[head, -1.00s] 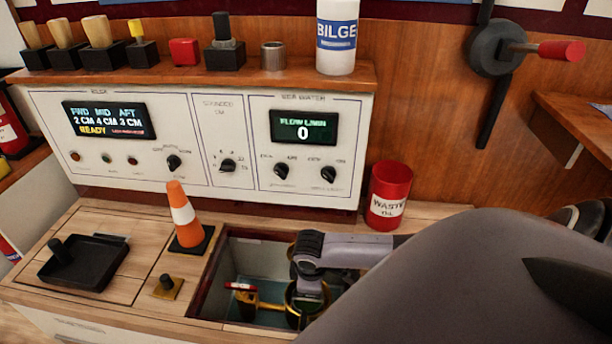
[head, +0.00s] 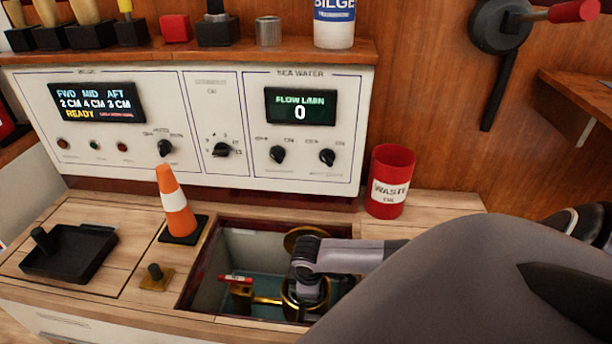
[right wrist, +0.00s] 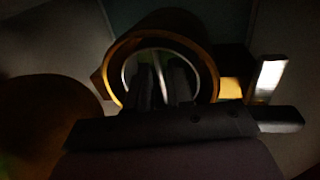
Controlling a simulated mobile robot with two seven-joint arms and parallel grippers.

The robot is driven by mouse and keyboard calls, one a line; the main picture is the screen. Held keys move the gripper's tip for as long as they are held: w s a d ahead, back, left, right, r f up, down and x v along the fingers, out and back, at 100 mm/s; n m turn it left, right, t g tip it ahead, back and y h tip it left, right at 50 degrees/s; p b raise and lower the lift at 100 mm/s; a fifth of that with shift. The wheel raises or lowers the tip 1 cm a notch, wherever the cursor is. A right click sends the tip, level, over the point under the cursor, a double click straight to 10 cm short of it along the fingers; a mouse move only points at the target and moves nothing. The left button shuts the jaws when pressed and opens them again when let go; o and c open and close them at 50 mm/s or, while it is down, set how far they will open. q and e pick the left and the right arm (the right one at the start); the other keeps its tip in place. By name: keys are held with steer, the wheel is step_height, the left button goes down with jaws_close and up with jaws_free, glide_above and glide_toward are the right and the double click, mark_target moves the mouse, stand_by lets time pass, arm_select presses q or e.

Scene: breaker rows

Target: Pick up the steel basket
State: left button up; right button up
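The steel basket shows in the right wrist view as a pale round rim (right wrist: 128,74) with a thin arched handle, inside a brass strainer housing (right wrist: 205,62). In the head view the brass housing (head: 290,296) sits down in the open floor hatch (head: 232,224), mostly hidden by my right gripper (head: 308,298). In the right wrist view the dark fingers of my right gripper (right wrist: 162,82) reach into the ring, one on each side of the handle. The dark picture does not show whether they press on it. My left gripper is out of view.
A round brass piece (head: 303,236) lies at the hatch's back edge. A small red-topped valve (head: 238,290) is left of the housing. An orange cone (head: 175,203) stands at the hatch's left edge. A red waste can (head: 389,180) stands behind right. A black tray (head: 68,252) lies left.

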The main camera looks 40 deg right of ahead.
jaws_close()
steer(key=shift+r, duration=0.1)
